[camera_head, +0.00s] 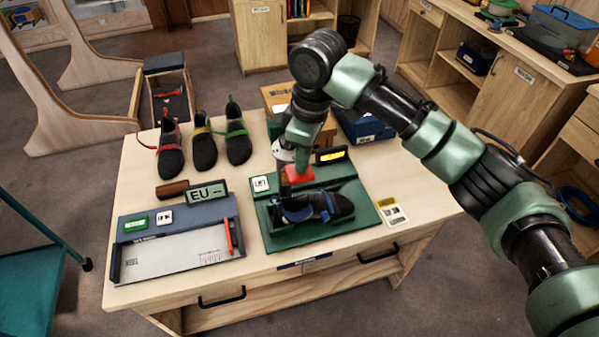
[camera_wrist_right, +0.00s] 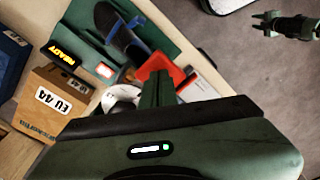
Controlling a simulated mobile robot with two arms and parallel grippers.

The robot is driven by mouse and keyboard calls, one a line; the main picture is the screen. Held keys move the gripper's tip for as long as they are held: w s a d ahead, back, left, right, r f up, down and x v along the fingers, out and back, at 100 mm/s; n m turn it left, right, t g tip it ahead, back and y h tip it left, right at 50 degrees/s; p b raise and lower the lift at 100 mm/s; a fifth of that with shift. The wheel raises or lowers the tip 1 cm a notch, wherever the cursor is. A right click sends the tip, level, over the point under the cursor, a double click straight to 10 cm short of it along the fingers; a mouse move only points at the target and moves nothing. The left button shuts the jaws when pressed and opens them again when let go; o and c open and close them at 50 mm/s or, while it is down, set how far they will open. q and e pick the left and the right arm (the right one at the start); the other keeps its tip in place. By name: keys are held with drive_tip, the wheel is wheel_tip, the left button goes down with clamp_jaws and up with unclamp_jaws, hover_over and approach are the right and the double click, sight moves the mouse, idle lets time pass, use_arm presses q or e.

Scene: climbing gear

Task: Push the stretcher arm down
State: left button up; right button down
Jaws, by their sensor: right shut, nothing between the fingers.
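The stretcher is a dark green board (camera_head: 364,213) on the wooden table, with a dark shoe with blue straps (camera_head: 334,205) on it. It also shows in the wrist view as a green board (camera_wrist_right: 170,38). The red stretcher arm end (camera_head: 298,174) stands up behind the shoe; it also shows in the wrist view (camera_wrist_right: 152,66). My right gripper (camera_head: 292,160) is shut and empty, right at the red part; contact is unclear. A small orange display (camera_head: 331,155) reads READY in the wrist view. A small two-pronged shape (camera_wrist_right: 268,24), perhaps my left gripper, shows far off in the wrist view.
Several shoes (camera_head: 204,147) stand at the table's back left. A foot-measuring device (camera_head: 180,257) with an EU sign (camera_head: 207,195) lies at front left. A cardboard box (camera_head: 276,95) and a blue box (camera_head: 366,128) stand behind the stretcher. A white and yellow card (camera_head: 392,212) lies to its right.

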drive_tip(key=shift+f, duration=0.1)
wheel_tip(320, 180, down, 15)
drive_tip(key=b, duration=0.4)
drive_tip(key=s+d+r+p, duration=0.1)
drive_tip(key=d+r+p, duration=0.1)
drive_tip(key=r, duration=0.7)
drive_tip(key=shift+s+d+r, duration=0.15)
drive_tip(key=shift+d, duration=0.7)
idle(0.5)
